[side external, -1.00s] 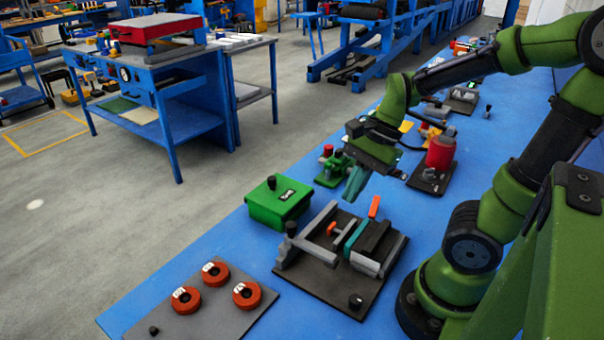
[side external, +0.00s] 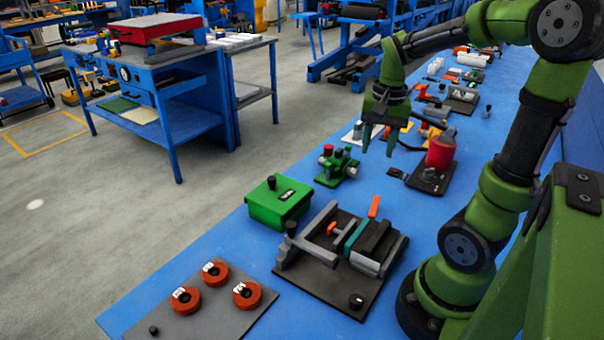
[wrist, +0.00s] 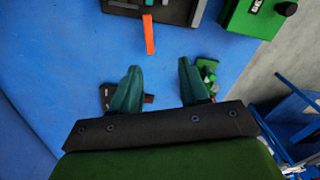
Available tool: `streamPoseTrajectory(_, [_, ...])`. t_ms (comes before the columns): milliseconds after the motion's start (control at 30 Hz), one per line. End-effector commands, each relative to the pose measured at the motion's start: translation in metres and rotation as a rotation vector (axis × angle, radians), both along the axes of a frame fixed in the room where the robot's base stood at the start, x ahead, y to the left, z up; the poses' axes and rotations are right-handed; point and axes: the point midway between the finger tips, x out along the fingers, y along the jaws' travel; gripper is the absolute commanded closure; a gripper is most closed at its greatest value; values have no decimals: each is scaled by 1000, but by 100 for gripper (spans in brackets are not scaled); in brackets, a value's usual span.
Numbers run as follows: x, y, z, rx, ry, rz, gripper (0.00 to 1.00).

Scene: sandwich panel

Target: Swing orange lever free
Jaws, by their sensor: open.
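The orange lever (side external: 374,206) stands up at an angle from the dark sandwich-panel fixture (side external: 322,284), beside a teal plate and a dark block. In the wrist view the lever (wrist: 149,34) shows as an orange bar jutting from the fixture's edge over the blue table. My gripper (side external: 377,148) is open and empty. It hangs above the table behind the fixture, fingers pointing down, apart from the lever. In the wrist view my gripper's two teal fingers (wrist: 159,68) are spread, with only blue table between them and the lever beyond their tips.
A green box (side external: 279,201) stands left of the fixture. A small green device (side external: 336,167) and a red cylinder on a dark base (side external: 440,152) stand near my gripper. A grey plate with red rings (side external: 225,300) lies at the front.

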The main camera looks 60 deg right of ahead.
Motion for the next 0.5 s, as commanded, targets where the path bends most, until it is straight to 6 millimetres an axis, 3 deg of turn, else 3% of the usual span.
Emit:
streamPoseTrajectory(67, [-7,-14,3,0,54,-92,55])
streamPoseTrajectory(267, [-11,-11,-5,12,74,-140,55])
streamPoseTrajectory(500, [-12,-10,-52,13,77,-136,55])
